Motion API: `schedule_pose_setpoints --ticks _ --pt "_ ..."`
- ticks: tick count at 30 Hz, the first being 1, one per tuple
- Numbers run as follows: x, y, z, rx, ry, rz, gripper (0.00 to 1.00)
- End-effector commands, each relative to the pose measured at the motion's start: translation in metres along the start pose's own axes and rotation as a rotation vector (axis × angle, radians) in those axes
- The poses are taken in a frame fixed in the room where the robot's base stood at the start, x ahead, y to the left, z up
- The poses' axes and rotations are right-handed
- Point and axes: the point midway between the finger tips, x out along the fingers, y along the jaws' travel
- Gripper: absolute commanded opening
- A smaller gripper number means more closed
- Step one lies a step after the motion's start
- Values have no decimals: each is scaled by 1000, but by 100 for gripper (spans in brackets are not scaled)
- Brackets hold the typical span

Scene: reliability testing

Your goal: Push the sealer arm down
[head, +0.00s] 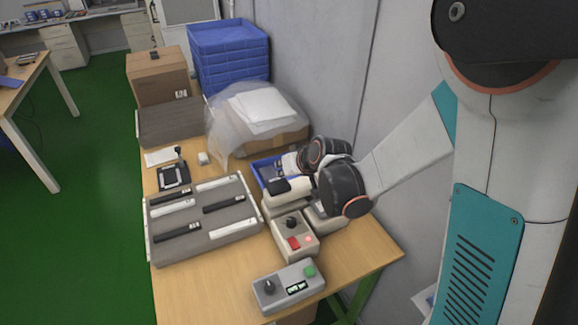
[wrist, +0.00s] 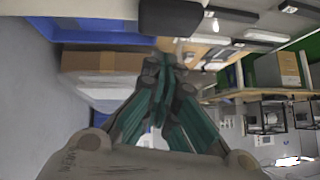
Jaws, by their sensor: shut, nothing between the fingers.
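The sealer is a white and grey machine on the wooden table in the head view. Its front box (head: 296,237) carries a black knob and red buttons. The sealer arm (head: 287,198) is a pale bar with a black end, above the body; its exact tilt is hard to tell. My arm reaches over from the right and hides the sealer's rear part. My gripper (wrist: 166,62) shows in the wrist view with its teal-sided fingers together and nothing between them. A dark block (wrist: 172,17), probably the arm's black end, is beyond the fingertips; I cannot tell whether they touch.
A grey tray (head: 248,226) with black and white parts lies left of the sealer. A grey control box (head: 288,287) with a green button stands in front. Behind are a blue bin (head: 262,168), a bagged carton (head: 285,139) and stacked blue crates (head: 232,72). A wall (head: 335,80) borders the right.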

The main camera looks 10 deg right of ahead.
Motion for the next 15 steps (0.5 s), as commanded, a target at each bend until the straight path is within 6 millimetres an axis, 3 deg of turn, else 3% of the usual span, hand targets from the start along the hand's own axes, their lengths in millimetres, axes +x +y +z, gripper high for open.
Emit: schedule_pose_setpoints --ticks 6,15 --pt "26 -7 25 -1 -1 -1 0" --pt "31 -10 33 0 -6 -3 0"
